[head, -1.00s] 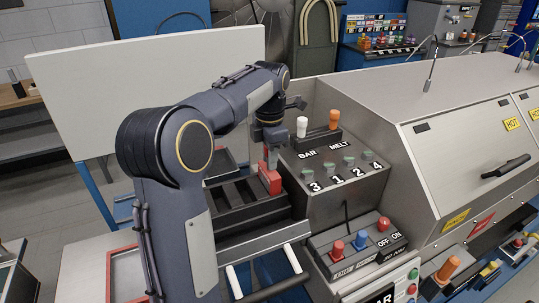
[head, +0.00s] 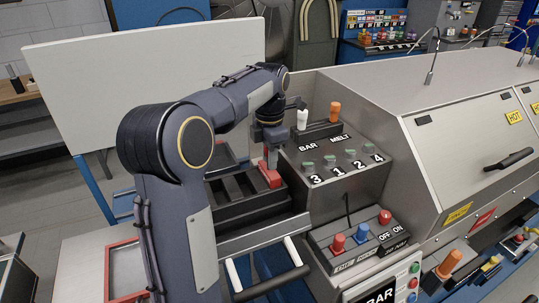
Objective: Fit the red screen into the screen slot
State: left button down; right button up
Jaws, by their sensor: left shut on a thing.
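The red screen (head: 270,179) shows as a small red block at the right end of a black slotted holder (head: 250,211). My left gripper (head: 270,160) points down right above it, with its fingers at the top of the red piece, and is shut on it. The lower part of the red screen is hidden by the holder's edge, so I cannot tell how deep it sits. The holder's other compartments look dark and empty. I cannot tell which opening is the screen slot. My right gripper is not in view.
A grey panel (head: 318,190) with levers marked BAR and MELT and several numbered green knobs stands right beside the holder. A large pale board (head: 150,85) stands behind.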

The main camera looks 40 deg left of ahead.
pick_arm(q)
jog(key=shift+f+b, duration=0.35)
jog(key=shift+f, duration=0.3)
jog(key=c, duration=1.1)
grip_release()
jog(key=shift+r, duration=0.1)
notch_tip(320, 180, up, 8)
jog(key=shift+f, duration=0.15)
